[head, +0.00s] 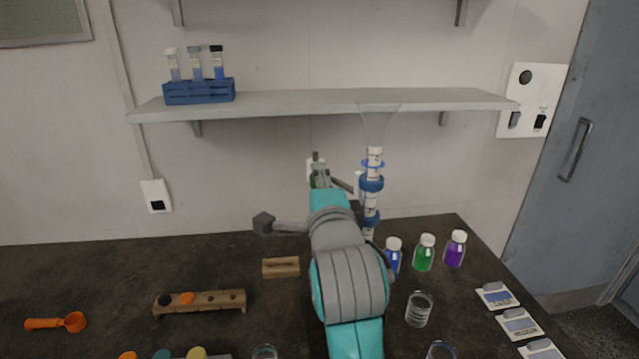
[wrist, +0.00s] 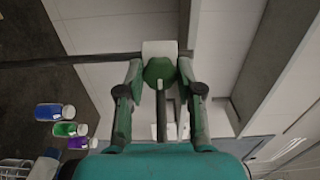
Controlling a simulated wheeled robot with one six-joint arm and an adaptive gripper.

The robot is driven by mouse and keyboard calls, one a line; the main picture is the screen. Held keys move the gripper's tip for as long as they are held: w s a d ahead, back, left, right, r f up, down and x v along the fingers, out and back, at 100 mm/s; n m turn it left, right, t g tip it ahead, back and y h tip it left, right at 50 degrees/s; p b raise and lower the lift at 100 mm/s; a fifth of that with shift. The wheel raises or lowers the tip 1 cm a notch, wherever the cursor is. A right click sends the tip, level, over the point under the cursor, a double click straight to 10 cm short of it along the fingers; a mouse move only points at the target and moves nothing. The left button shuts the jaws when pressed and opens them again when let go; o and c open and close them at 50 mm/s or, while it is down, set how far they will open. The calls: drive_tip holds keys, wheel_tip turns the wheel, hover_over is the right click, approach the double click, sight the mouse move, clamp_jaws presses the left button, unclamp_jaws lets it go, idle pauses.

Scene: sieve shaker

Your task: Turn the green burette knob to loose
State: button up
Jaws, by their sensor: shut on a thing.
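The green burette knob (wrist: 159,70) sits between the fingertips of my gripper (wrist: 160,76) in the wrist view, in front of a white block (wrist: 160,48). My gripper is shut on the knob. In the head view my arm hides most of the gripper (head: 324,180); a bit of green knob (head: 313,182) shows under the white block (head: 312,164). The upright burette column (head: 371,185), with blue bands and a clear funnel (head: 379,120) on top, stands just right of the gripper. Its lower end is behind my arm.
Bottles with blue (head: 393,255), green (head: 424,254) and purple (head: 455,250) contents stand right of my arm, near a glass beaker (head: 418,309). The shelf (head: 290,103) above holds a blue tube rack (head: 199,92). The left back of the bench is clear.

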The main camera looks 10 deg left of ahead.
drive_tip(key=shift+n, duration=0.3)
drive_tip(key=n, duration=0.4)
drive_tip(key=o, duration=1.2)
drive_tip(key=shift+s, duration=0.1)
drive_tip(key=v, duration=1.2)
